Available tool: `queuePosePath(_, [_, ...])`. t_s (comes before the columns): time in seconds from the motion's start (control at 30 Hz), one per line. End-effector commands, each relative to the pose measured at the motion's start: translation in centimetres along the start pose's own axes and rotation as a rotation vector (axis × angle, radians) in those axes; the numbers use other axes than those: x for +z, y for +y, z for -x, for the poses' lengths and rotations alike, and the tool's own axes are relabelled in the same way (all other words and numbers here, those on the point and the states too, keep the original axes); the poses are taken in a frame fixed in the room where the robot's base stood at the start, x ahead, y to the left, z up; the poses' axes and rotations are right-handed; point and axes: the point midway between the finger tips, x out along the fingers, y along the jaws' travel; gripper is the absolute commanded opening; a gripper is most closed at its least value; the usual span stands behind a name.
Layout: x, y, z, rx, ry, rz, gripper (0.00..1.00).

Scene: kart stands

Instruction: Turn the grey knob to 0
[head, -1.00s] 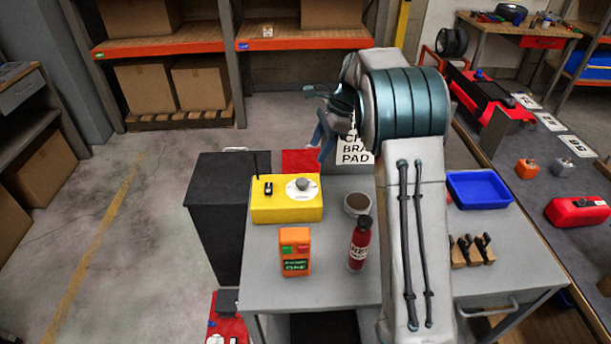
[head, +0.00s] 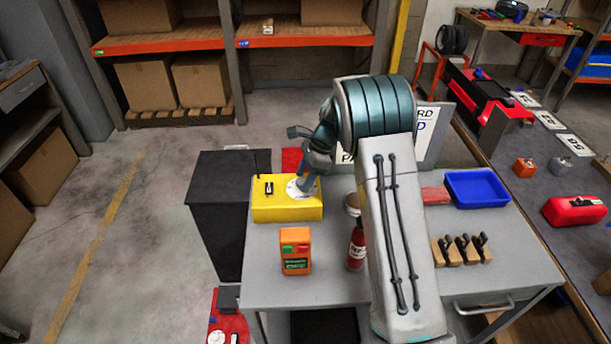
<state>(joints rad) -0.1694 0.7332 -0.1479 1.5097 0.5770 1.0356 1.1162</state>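The yellow box (head: 272,209) stands at the back left of the grey table. It has a white dial (head: 291,189) on top at the right and a small black switch at the left. The grey knob at the dial's middle is hidden behind my gripper (head: 303,186). My gripper points down over the dial, at or just above the knob. I cannot tell whether its fingers touch the knob, or whether they are open or shut. The dial's marks are too small to read.
On the table (head: 320,240) are an orange device (head: 295,251), a red bottle (head: 357,247), a brown-topped cup (head: 352,202), a blue tray (head: 478,188) and several black-handled wooden blocks (head: 457,250). A sign board (head: 432,137) stands behind my arm. A black cabinet (head: 215,220) stands left.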

Motion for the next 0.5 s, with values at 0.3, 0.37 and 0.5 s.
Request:
queuePosePath(0.3, [0.00,0.00,0.03,0.001,0.000,0.002,0.11])
queuePosePath(0.37, [0.00,-0.01,0.04,0.004,0.000,0.008,0.11])
queuePosePath(0.5, [-0.01,-0.04,0.04,0.017,0.000,0.039,0.11])
